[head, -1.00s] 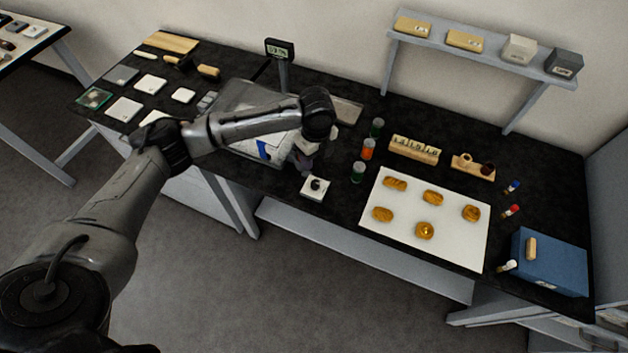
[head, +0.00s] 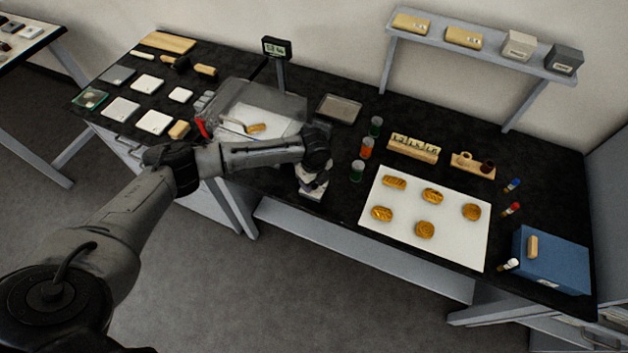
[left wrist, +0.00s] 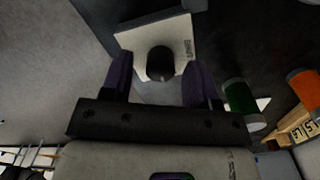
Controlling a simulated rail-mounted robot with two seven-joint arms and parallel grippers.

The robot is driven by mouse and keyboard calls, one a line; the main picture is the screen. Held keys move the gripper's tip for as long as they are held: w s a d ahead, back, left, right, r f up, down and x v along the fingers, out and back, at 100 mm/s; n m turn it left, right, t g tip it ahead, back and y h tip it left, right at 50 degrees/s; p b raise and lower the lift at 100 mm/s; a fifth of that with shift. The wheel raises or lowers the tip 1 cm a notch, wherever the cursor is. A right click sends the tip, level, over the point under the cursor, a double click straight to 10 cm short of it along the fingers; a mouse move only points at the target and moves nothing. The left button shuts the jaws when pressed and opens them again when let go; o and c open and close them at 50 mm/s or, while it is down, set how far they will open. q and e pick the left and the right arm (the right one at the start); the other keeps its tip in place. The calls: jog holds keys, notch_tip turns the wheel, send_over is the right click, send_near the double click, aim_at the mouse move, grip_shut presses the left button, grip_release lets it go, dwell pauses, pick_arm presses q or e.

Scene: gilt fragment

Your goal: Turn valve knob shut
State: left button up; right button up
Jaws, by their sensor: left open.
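The valve knob (left wrist: 160,62) is black and round-topped on a small white block (left wrist: 178,42) with dark lettering, seen from above in the left wrist view. In the head view the block (head: 313,194) lies at the table's front edge, and my left gripper (head: 312,180) hides most of it and the knob. My left gripper (left wrist: 158,68) is open, with one purple-dark finger on each side of the knob. I see gaps beside the knob, but cannot tell the gripper's exact height over it. My right gripper is not in view.
Green and orange jars (head: 367,148) stand right of the gripper, and a white sheet (head: 450,235) with several golden pieces lies beyond them. A clear-walled case (head: 285,105) stands behind my left arm. A blue box (head: 550,262) is at far right.

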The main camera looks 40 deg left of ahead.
pick_arm(q)
jog(key=shift+f, duration=0.1)
jog(key=c, duration=0.9)
jog(key=shift+r+n+p, duration=0.2)
jog(key=shift+n+p, duration=0.1)
jog(key=shift+p, duration=0.3)
jog(key=n+p, duration=0.7)
jog(key=p, duration=0.2)
jog(key=n+p, duration=0.4)
jog(key=n, duration=0.1)
jog(key=shift+n, duration=0.4)
jog(key=n+p, duration=0.2)
jog(key=n, duration=0.1)
jog(key=shift+f+n, duration=0.1)
jog(key=shift+n, duration=0.6)
